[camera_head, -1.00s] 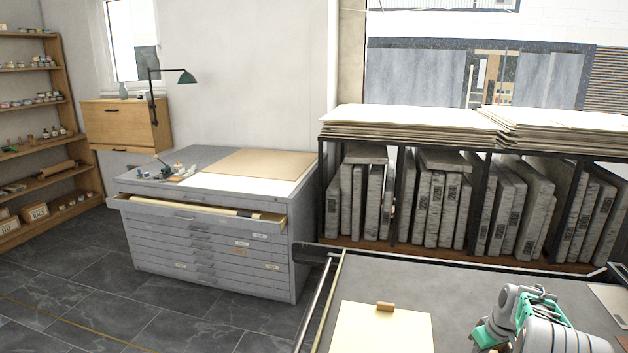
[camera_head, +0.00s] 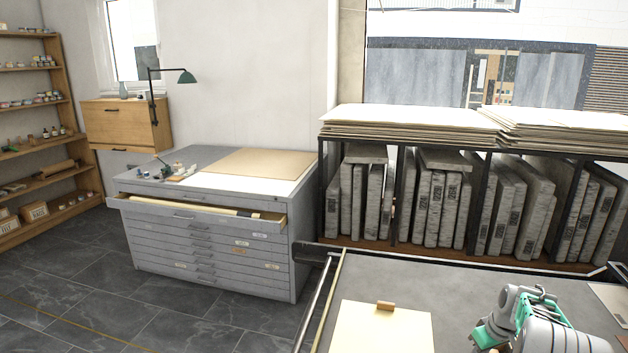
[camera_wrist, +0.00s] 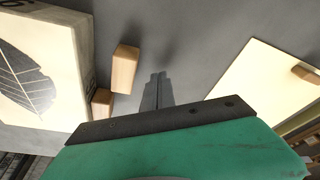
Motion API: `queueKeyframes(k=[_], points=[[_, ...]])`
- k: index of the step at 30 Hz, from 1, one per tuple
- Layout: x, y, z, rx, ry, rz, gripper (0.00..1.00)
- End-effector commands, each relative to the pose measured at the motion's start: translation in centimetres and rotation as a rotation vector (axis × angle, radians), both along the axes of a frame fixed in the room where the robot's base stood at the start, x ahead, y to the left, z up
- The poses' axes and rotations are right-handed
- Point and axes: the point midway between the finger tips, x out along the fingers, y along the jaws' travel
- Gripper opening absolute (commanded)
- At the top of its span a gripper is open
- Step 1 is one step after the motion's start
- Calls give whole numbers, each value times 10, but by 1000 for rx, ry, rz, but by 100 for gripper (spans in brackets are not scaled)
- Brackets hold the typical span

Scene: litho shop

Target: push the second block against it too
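A lithographic stone (camera_wrist: 40,75) with a dark leaf drawing lies at the left of the wrist view. One small wooden block (camera_wrist: 102,102) sits close against the stone's side. Another wooden block (camera_wrist: 125,67) stands farther up, with grey bed showing between it and the stone.
A cream sheet (camera_head: 380,330) lies on the grey bed (camera_head: 455,285), with a wooden block (camera_head: 385,306) on its far edge. Bare bed lies between the sheet and the blocks in the wrist view. A drawer cabinet (camera_head: 215,245) with an open top drawer and a stone rack (camera_head: 400,200) stand behind.

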Motion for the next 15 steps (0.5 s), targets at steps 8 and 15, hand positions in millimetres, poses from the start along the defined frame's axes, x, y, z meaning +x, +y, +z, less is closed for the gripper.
queueKeyframes(k=[8, 15], points=[[0, 0, -10, 0, 0, 0, 0], [-1, -3, -9, 0, 0, -1, 0]])
